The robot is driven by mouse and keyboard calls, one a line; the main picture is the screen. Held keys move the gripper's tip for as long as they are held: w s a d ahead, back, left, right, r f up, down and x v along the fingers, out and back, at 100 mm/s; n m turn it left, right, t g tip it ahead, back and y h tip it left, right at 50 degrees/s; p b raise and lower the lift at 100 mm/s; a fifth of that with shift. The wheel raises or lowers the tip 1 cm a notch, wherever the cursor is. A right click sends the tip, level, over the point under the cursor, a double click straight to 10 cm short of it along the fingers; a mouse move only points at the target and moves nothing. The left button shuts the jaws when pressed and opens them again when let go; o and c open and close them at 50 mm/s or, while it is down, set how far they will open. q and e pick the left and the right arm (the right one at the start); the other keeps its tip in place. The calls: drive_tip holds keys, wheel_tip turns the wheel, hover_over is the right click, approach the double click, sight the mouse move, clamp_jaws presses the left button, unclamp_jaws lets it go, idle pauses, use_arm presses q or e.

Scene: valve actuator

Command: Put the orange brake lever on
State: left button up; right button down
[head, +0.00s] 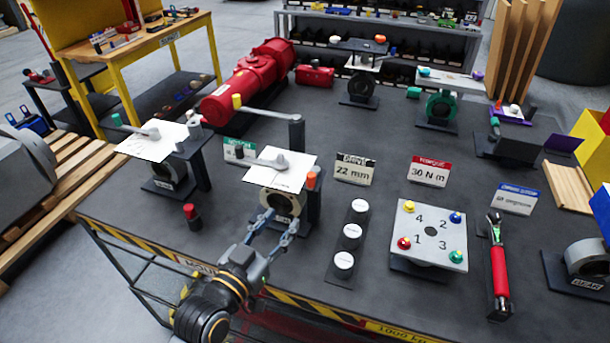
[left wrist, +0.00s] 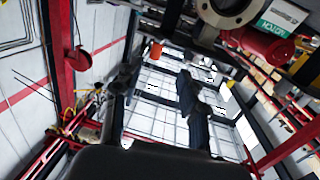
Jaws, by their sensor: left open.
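My left gripper (head: 279,222) is open in the head view, its two blue-grey fingers reaching up at the front of the middle valve stand (head: 282,203). I see nothing between its fingers. In the left wrist view my left gripper (left wrist: 157,95) also shows spread and empty. An orange knob (head: 312,179), which may be the end of the orange brake lever, stands at the right side of that stand, just above and right of the fingers. An orange piece (left wrist: 155,50) also shows beyond the fingers in the left wrist view. My right gripper is not in view.
A red-capped piece (head: 190,213) stands to the left. White discs (head: 351,231), a numbered plate (head: 428,236) and a red-handled wrench (head: 498,265) lie to the right. The table's striped front edge (head: 345,312) is near.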

sight(308, 181)
use_arm(q)
drive_tip(key=p+x, duration=0.1)
drive_tip(key=x, duration=0.3)
drive_tip(key=r+p+x, duration=0.1)
drive_tip(key=x, duration=0.3)
drive_tip(key=r+p+x, duration=0.1)
drive_tip(key=x, duration=0.3)
drive_tip(key=shift+w+d, duration=0.25)
drive_tip(key=shift+w+d+f+p, duration=0.1)
drive_tip(key=shift+w+d+p, duration=0.25)
drive_tip(key=shift+w, duration=0.2)
drive_tip(key=shift+a, duration=0.1)
drive_tip(key=shift+c, duration=0.5)
clamp_jaws()
